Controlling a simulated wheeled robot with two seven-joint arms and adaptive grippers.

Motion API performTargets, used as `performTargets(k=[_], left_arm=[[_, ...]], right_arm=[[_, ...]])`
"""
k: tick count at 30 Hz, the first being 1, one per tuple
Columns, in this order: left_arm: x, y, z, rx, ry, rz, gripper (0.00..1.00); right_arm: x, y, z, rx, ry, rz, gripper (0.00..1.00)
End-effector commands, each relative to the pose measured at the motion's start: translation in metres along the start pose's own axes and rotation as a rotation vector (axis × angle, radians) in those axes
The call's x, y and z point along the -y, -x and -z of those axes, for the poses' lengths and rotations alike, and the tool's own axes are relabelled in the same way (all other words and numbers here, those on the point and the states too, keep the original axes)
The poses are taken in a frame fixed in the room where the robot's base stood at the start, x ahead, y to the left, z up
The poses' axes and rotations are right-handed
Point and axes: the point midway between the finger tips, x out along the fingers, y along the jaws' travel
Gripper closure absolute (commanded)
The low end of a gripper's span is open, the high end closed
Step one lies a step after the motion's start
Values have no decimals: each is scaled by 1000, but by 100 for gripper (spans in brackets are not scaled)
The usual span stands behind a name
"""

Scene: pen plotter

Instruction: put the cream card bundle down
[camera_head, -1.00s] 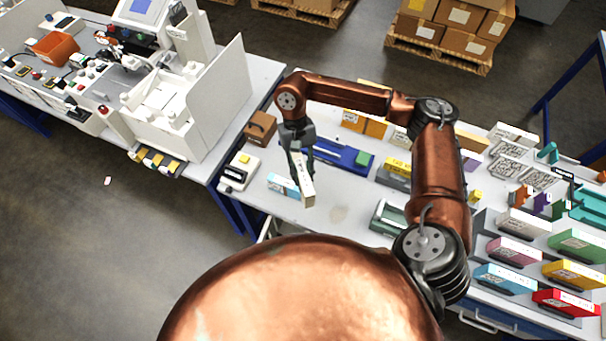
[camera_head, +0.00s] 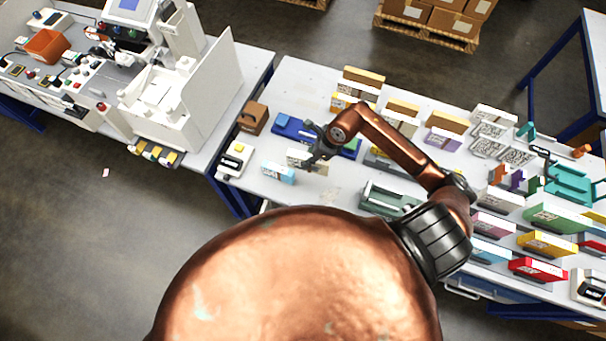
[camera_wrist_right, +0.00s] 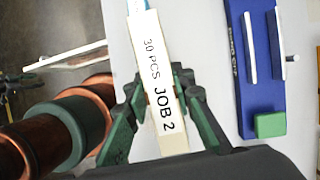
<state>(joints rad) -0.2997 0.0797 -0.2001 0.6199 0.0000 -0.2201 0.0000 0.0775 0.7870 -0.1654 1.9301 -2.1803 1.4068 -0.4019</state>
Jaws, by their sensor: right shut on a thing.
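The cream card bundle (camera_head: 297,157) carries a white label, which reads "30 PCS JOB 2" in the right wrist view (camera_wrist_right: 158,82). My right gripper (camera_head: 314,150) is shut on it, with a finger on each side. The bundle is low at the white table, just right of a light-blue pack (camera_head: 277,173). I cannot tell whether its underside touches the tabletop. Its far end meets something light blue at the top of the wrist view.
A blue fixture (camera_head: 290,127) with a green block (camera_wrist_right: 270,125) lies behind the bundle. A white device (camera_head: 235,160) stands left, a brown box (camera_head: 254,117) behind it. A green tray (camera_head: 388,199) is at right. Bare tabletop (camera_head: 325,194) lies in front.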

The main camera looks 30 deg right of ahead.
Motion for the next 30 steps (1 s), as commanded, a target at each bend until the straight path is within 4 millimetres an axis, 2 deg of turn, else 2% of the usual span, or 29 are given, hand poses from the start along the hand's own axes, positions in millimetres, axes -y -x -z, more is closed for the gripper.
performTargets(k=[2, 5, 12, 20, 25, 30], left_arm=[[0, 3, 0, 0, 0, 0, 60], [0, 5, 1, 0, 0, 0, 60], [0, 11, 2, -1, 0, 0, 60], [1, 13, 2, -1, 0, 0, 60], [1, 16, 2, -1, 0, 0, 60], [1, 16, 2, -1, 0, 0, 60]], right_arm=[[4, 2, 5, 1, -53, 21, 100], [6, -5, 11, 0, -90, 32, 100], [6, -44, 28, 0, -94, 34, 100], [6, -65, 37, -1, -91, 34, 100], [6, -86, 45, 0, -92, 33, 100], [6, -90, 47, 0, -87, 36, 100]])
